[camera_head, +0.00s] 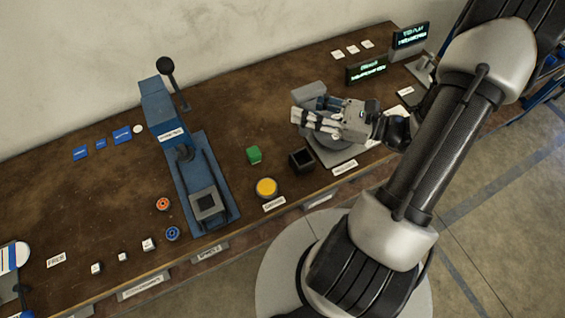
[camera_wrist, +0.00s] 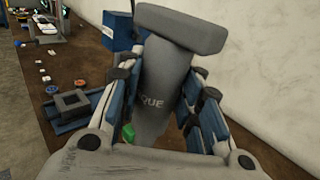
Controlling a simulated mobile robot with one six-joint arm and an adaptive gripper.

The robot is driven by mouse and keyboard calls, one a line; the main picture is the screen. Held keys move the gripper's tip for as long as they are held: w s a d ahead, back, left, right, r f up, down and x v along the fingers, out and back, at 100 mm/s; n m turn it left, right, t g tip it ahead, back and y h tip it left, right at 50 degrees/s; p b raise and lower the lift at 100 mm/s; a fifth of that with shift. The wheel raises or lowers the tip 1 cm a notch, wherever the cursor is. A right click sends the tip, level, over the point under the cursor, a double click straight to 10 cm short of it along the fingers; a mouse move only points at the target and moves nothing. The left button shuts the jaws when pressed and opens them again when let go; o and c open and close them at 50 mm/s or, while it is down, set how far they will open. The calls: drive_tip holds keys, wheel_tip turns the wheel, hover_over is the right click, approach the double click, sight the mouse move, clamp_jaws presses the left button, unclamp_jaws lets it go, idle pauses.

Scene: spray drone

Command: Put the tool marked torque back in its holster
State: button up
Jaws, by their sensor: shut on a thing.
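The grey tool (camera_wrist: 166,80) is between my gripper's (camera_wrist: 165,102) fingers in the wrist view. It has a wide blocky head and a tapering body; the letters "QUE" show and the rest of the word is hidden by a finger. In the head view my gripper (camera_head: 306,120) is shut on it above the bench, with the grey tool head (camera_head: 308,90) showing behind the fingers. The tool's lower end is hidden. A small black open-topped square holder (camera_head: 301,160) stands below and near the gripper; I cannot tell if it is the holster.
A green block (camera_head: 254,155) and a yellow button (camera_head: 266,187) stand to the left. A blue lever press (camera_head: 180,150) rises beyond them. Lit displays (camera_head: 367,69) stand at the back right.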

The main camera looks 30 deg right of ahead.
drive_tip(key=shift+d+f+b, duration=0.2)
drive_tip(key=shift+f+b, duration=1.05)
drive_tip(key=shift+f, duration=3.5)
drive_tip(key=shift+d+f+b, duration=0.15)
drive_tip(key=shift+f+b, duration=1.1)
drive_tip(key=shift+f, duration=3.45)
drive_tip(key=shift+f, duration=0.15)
drive_tip(key=o, duration=1.2)
